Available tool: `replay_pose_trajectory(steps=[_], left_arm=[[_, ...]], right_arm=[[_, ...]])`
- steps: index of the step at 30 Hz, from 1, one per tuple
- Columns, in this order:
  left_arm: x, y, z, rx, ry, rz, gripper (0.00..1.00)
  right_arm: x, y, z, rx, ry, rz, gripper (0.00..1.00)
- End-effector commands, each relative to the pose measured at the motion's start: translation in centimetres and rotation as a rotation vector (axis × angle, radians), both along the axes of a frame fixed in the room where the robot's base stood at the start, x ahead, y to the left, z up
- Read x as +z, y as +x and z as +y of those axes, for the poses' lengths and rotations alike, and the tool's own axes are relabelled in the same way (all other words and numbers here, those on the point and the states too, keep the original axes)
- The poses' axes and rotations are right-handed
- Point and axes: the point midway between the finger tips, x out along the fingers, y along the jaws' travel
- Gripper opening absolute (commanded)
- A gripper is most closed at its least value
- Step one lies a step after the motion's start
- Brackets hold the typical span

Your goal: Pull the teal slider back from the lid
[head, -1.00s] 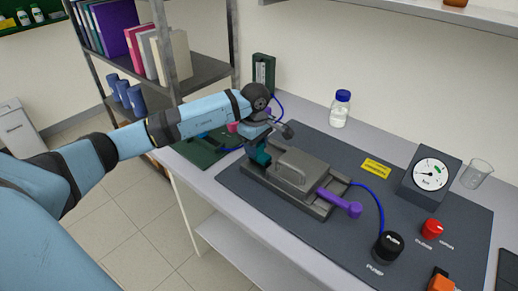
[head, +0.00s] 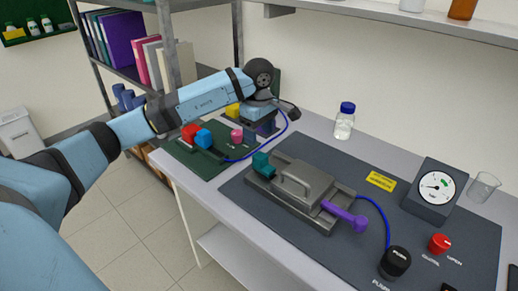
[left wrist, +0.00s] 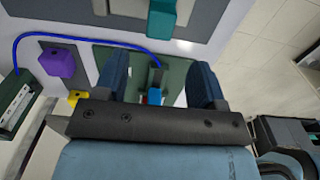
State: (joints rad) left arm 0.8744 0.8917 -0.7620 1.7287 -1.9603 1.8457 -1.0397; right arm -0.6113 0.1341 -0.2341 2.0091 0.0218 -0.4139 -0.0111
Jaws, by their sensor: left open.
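The teal slider (head: 261,163) stands at the left end of the grey rig, beside the grey lid (head: 302,183) with its arched handle. A narrow gap seems to show between them, but I cannot tell its width. The slider also shows at the top edge of the left wrist view (left wrist: 162,18), beyond the fingertips. My left gripper (head: 288,110) is open and apart from the slider, behind it and above the bench. In the left wrist view its two fingers (left wrist: 157,88) have nothing gripped between them. My right gripper is out of view.
A purple lever (head: 345,216) sticks out at the rig's right end. A blue tube (head: 386,222) runs to a black knob (head: 396,262). A green mat (head: 192,158) holds several coloured blocks. A gauge (head: 434,188), a bottle (head: 344,122) and a beaker (head: 483,187) stand farther right.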

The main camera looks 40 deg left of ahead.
Motion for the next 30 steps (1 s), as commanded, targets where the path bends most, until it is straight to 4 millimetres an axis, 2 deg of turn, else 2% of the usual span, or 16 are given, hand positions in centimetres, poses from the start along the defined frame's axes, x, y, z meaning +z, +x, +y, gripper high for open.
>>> replay_pose_trajectory(steps=[3, 9, 30], left_arm=[[2.3, 0.0, 0.0, 0.001, 0.001, -0.003, 0.64], [4.3, 0.0, 0.0, 0.001, 0.0, -0.001, 0.64], [4.6, 0.0, 0.1, 0.001, 0.0, 0.001, 0.64]], right_arm=[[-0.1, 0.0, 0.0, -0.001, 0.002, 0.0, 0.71], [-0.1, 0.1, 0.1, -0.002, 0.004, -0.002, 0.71], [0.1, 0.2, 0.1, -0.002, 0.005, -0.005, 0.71]])
